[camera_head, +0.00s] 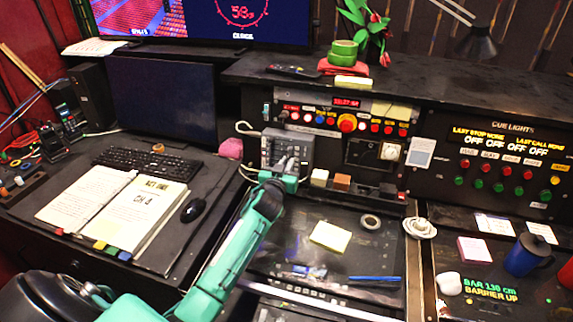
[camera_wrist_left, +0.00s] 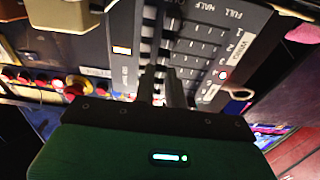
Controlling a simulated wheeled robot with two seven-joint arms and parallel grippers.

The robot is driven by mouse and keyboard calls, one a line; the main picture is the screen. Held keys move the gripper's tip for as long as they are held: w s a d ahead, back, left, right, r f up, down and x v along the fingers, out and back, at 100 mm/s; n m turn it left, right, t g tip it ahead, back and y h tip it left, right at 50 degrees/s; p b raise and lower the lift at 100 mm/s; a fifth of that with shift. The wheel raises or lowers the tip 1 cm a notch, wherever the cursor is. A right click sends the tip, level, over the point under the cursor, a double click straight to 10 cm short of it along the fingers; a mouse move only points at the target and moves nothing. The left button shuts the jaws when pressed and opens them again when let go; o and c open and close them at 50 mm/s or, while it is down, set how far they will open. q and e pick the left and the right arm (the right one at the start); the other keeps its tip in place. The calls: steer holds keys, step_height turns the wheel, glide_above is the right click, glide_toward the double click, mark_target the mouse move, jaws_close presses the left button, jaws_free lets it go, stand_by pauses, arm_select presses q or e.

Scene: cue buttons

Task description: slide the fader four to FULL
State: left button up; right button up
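The grey fader box (camera_head: 298,146) stands upright on the desk console, below the lit control strip. In the left wrist view the fingers (camera_wrist_left: 166,88) point at the panel among the slots. They hide part of it, so I cannot tell which fader is fader four or whether they touch a cap. My right gripper is out of view.
A red mushroom button (camera_head: 347,123) and several small buttons sit above the box. Small blocks, one orange-brown (camera_head: 342,182), stand to its right. A pink lump (camera_head: 230,148) lies to its left.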

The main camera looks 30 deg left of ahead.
arm_select(q)
jaws_close()
steer(key=a, duration=0.2)
steer(key=s+a, duration=0.1)
steer(key=a, duration=0.1)
steer(key=a+p, duration=0.1)
steer(key=a, duration=0.1)
steer(key=shift+s+a, duration=0.1)
steer(key=shift+s, duration=0.2)
steer(key=o, duration=0.6)
jaws_free()
steer(key=shift+a, duration=0.15)
steer(key=shift+o, duration=0.2)
steer(key=shift+s, duration=0.1)
